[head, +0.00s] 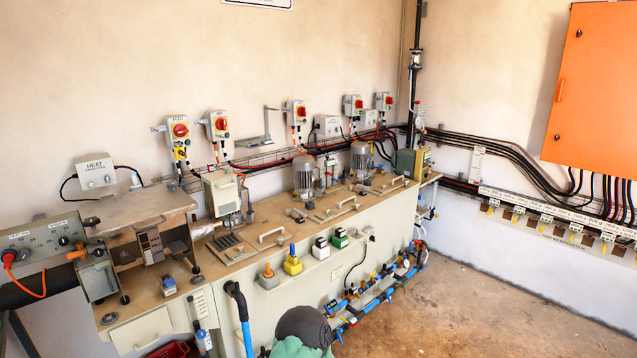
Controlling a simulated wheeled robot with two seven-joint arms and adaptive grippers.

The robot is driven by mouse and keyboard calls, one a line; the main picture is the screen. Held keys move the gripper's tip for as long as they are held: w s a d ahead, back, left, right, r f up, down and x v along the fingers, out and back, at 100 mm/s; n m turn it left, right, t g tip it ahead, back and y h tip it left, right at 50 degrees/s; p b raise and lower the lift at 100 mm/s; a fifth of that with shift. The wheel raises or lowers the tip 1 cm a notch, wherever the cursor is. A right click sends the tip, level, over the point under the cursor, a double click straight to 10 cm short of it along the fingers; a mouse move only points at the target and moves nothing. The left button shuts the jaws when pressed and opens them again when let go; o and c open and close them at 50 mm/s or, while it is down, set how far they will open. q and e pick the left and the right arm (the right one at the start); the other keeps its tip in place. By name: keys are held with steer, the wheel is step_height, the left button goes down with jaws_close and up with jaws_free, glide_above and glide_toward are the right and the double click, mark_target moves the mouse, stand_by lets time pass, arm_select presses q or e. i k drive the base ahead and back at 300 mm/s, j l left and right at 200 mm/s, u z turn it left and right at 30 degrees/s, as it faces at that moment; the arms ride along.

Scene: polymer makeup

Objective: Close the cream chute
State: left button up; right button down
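A cream, box-like part with a flat front panel (140,332) sits at the lower left, below the brown-topped machine end. It looks like the cream chute, but I cannot tell for sure. A small dark knob shows above its top edge. I cannot tell whether it stands open or shut. Its lower part runs close to the bottom of the view. Neither of my grippers shows in the head view.
A long cream tank (330,262) with motors and handles on its lid runs along the wall. A black and blue pipe (241,315) stands right of the panel. A red object (172,350) lies below. The brown floor (470,310) at right is clear.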

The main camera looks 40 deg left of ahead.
mark_target(222, 195)
steer(key=i+j+u, duration=0.15)
steer(key=i+u, duration=0.15)
steer(key=u, duration=0.15)
steer(key=i+u, duration=0.6)
steer(key=u, duration=0.25)
steer(key=i+l+u, duration=0.1)
steer(key=i+u, duration=0.3)
steer(key=k, duration=0.1)
